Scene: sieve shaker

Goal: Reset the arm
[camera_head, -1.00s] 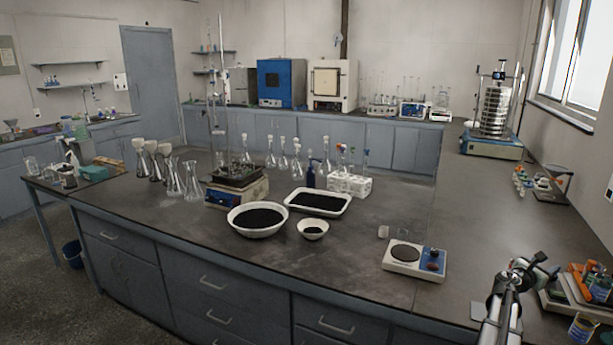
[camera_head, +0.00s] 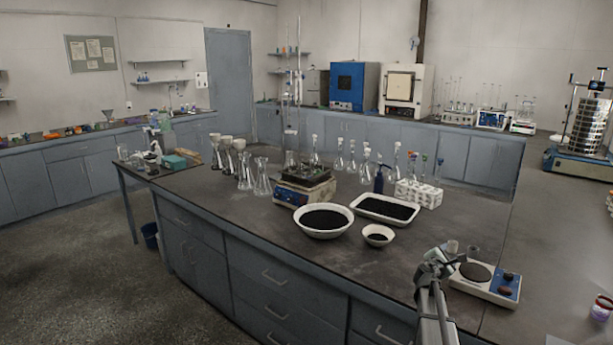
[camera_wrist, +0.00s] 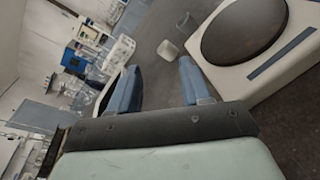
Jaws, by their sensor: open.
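My gripper (camera_head: 436,262) is above the front edge of the dark bench (camera_head: 330,258), just left of the white hotplate with a round dark top (camera_head: 487,281). In the wrist view, my gripper's two blue fingers (camera_wrist: 157,88) are spread apart with nothing between them. The hotplate (camera_wrist: 300,68) fills the upper right of that view, beyond the fingers. The sieve shaker (camera_head: 587,125) with its stacked metal sieves stands on the right side bench, far from my gripper.
A large bowl of black grains (camera_head: 323,232), a small bowl (camera_head: 378,241) and a white tray (camera_head: 405,219) stand left of my gripper. Flasks and a bottle rack (camera_head: 418,199) are farther back. The bench's front left is clear.

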